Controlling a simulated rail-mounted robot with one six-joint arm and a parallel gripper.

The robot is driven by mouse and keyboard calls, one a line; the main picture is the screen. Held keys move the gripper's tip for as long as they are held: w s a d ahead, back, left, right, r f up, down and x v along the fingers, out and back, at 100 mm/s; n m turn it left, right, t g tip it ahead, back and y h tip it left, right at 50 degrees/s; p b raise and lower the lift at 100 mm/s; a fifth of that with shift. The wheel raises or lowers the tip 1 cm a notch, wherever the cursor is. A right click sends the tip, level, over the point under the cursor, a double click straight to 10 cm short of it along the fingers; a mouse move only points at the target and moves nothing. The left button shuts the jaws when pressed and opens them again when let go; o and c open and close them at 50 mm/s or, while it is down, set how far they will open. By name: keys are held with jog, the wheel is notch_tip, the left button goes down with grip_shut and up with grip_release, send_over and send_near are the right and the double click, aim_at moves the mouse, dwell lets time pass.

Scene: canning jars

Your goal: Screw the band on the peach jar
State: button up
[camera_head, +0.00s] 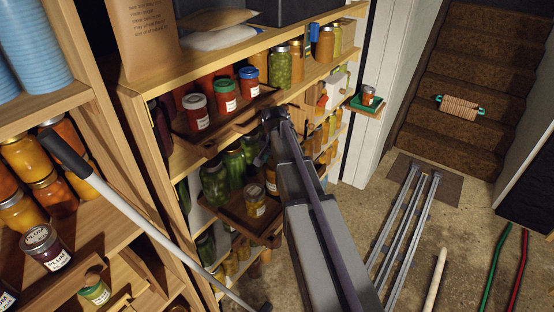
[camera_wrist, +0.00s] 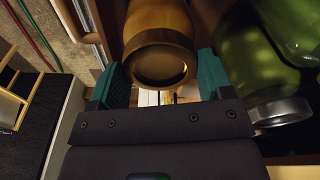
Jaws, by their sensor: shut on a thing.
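In the wrist view an amber jar (camera_wrist: 160,22), which looks like the peach jar, shows at the top centre. A dull gold band (camera_wrist: 160,62) is around its mouth. My gripper (camera_wrist: 161,78) has its two teal fingers on either side of the band, shut on it. I cannot tell how far the band is turned on. In the head view my arm reaches over a low wooden tray on the shelf, and it hides most of the gripper. An amber jar with a pale label (camera_head: 271,182) stands there, partly hidden by the arm.
Green jars (camera_head: 214,184) stand close beside the gripper; one shows in the wrist view (camera_wrist: 250,60). A small labelled jar (camera_head: 255,200) stands in front on the tray. A shelf with jars (camera_head: 226,97) lies above. A grey rod (camera_head: 150,225) crosses at the left.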

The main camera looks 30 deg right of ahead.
jog(key=shift+m, duration=0.7)
jog(key=m, duration=0.3)
jog(key=shift+g, duration=0.3)
jog(key=shift+m, duration=0.8)
